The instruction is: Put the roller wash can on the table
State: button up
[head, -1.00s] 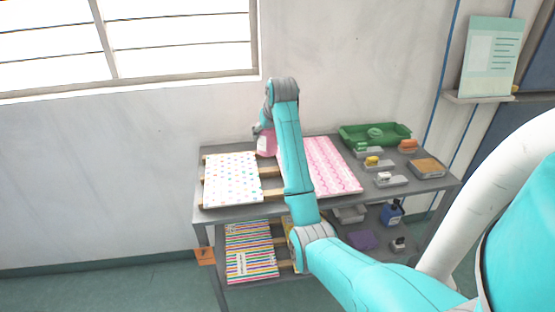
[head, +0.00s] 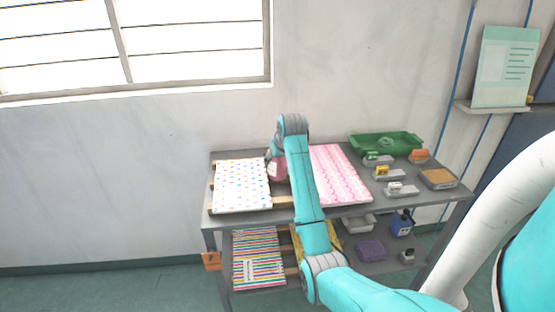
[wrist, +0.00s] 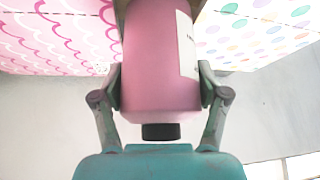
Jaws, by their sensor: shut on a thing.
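The roller wash can (head: 278,170) is a pink bottle with a white label and a black cap. It also shows large in the wrist view (wrist: 158,60), where the table side is at the top of the picture and the cap points down, away from it. My gripper (wrist: 160,88) is shut on the can, one finger on each side. In the head view the can is over the grey table (head: 285,217), between the dotted panel and the pink panel, partly behind my arm. Its base is out of the wrist view, so I cannot tell whether it touches the table.
A white dotted panel (head: 241,187) lies left of the can and a pink wavy panel (head: 340,176) right. Wooden slats show between them. A green tray (head: 385,146) and several small blocks fill the right side. The lower shelf holds a striped panel (head: 257,262) and a blue bottle (head: 401,224).

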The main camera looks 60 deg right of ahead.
jog(key=o, duration=1.5)
